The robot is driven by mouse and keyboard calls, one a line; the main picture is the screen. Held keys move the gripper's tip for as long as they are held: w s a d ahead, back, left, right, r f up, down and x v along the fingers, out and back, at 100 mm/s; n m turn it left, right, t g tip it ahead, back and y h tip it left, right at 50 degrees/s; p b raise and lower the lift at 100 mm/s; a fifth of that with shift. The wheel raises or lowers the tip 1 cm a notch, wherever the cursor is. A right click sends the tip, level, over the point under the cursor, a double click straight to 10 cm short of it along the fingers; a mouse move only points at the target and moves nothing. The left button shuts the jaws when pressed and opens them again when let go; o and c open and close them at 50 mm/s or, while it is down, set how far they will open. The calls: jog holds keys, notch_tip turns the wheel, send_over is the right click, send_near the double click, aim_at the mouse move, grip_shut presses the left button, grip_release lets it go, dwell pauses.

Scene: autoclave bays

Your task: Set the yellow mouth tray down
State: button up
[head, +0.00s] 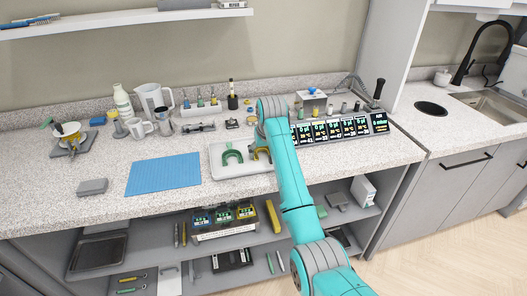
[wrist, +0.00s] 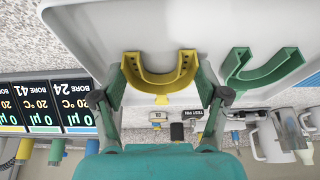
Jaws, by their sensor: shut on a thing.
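The yellow mouth tray (wrist: 160,82) is a U-shaped piece held between the two fingers of my gripper (wrist: 162,78) in the wrist view. In the head view the yellow mouth tray (head: 259,153) is partly hidden behind my arm, at the right part of a white tray (head: 222,174). It is over the white tray's surface (wrist: 215,18); I cannot tell whether it touches it. A green mouth tray (wrist: 262,70) lies in the white tray beside it, apart from it, and also shows in the head view (head: 232,151). My fingertips are hidden behind my arm in the head view.
A blue mat (head: 164,174) lies left of the white tray. A row of dark displays (head: 340,129) stands to its right. Behind are a jug (head: 152,101), bottles and a small rack (head: 202,108). The sink (head: 495,105) is far right. Bare counter shows in front of the mat.

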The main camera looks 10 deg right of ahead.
jog(key=shift+f, duration=0.15)
jog(key=o, duration=1.1)
jog(key=shift+r, duration=0.2)
jog(key=v, duration=1.2)
